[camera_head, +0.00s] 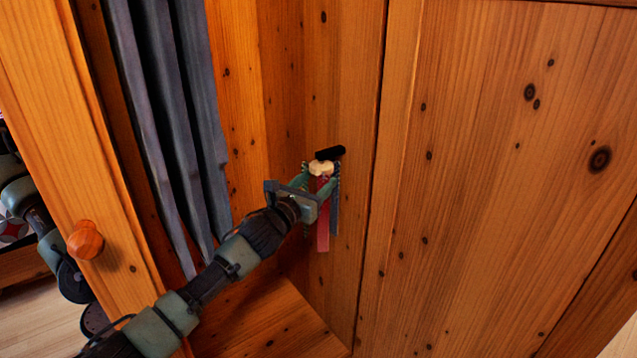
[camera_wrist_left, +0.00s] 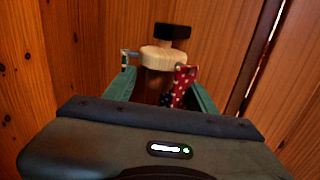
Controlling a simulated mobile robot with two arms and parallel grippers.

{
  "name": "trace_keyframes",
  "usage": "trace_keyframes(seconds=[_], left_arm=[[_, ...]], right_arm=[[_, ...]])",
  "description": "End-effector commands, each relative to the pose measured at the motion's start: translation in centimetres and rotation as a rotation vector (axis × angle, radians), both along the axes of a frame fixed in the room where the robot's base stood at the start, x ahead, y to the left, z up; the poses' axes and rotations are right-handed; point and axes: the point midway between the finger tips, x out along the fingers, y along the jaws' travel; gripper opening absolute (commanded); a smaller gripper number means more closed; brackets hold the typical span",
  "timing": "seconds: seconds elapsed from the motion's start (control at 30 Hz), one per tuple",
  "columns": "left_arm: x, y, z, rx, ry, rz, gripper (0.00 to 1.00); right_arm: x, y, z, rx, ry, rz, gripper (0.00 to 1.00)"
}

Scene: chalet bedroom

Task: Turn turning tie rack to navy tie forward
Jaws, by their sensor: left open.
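The turning tie rack (camera_head: 321,167) has a round pale wooden hub on a black bracket (camera_head: 330,153), fixed to the wardrobe's inner wall. The hub also shows in the wrist view (camera_wrist_left: 163,57). A red tie (camera_head: 323,232) hangs at the front; in the wrist view it is red with white dots (camera_wrist_left: 186,76). A blue-grey tie (camera_head: 334,217) hangs to its right. Dark dotted cloth (camera_wrist_left: 177,101) shows below the red one. My left gripper (camera_head: 320,172) is open, its fingers on either side of the hub; contact cannot be told. My right gripper is out of view.
Long grey-blue garments (camera_head: 165,115) hang left of my left arm. An open wooden door with a round knob (camera_head: 86,241) stands at the left. A wide wooden panel (camera_head: 500,170) fills the right. A bare wooden shelf (camera_head: 262,328) lies below.

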Motion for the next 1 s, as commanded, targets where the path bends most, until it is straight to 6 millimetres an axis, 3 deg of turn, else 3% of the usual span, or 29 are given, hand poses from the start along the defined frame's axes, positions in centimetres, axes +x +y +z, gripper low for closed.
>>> trace_keyframes(seconds=[0.47, 0.5, 0.7, 1.0], left_arm=[[1.18, -0.59, -0.01, -0.001, 0.000, 0.000, 0.56], [1.18, -0.60, -0.01, -0.001, 0.000, 0.000, 0.53], [1.17, -0.60, -0.02, -0.001, 0.000, 0.000, 0.00], [1.10, -0.75, -0.07, -0.001, 0.000, 0.024, 0.00]], right_arm=[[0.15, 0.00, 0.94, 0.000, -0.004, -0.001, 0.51], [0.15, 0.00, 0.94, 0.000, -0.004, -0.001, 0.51], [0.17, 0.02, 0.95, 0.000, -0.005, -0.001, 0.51], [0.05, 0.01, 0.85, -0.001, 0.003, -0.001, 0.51]])
